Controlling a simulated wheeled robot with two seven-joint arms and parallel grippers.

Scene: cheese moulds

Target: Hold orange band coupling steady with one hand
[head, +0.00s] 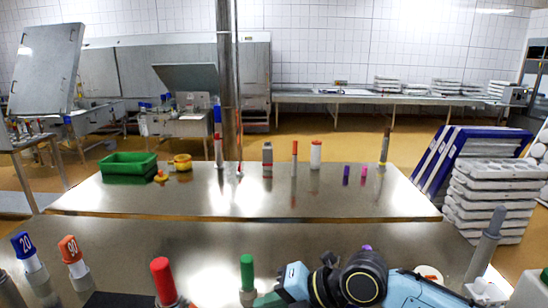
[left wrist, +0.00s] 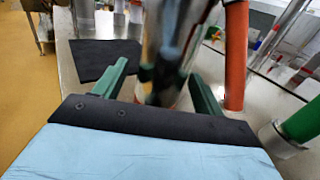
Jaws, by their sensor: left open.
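A grey coupling with an orange band (head: 70,249) marked 90 stands at the near left of the front table in the head view. My left gripper is not in the head view. In the left wrist view its green fingers (left wrist: 156,92) are open on either side of a blurred metallic cylinder (left wrist: 168,55); I cannot tell whether they touch it or which piece it is. An orange-red cylinder (left wrist: 235,55) stands just right of the fingers. My right gripper (head: 268,299) shows partly at the bottom of the head view, by a green-topped piece (head: 247,272); its jaw is unclear.
A blue-banded piece (head: 23,246) marked 20 stands left of the orange-banded one. A red-topped piece (head: 162,276) stands near the front. A dark mat (left wrist: 103,60) lies on the table. The back table (head: 250,205) holds a green bin (head: 128,164) and several small uprights.

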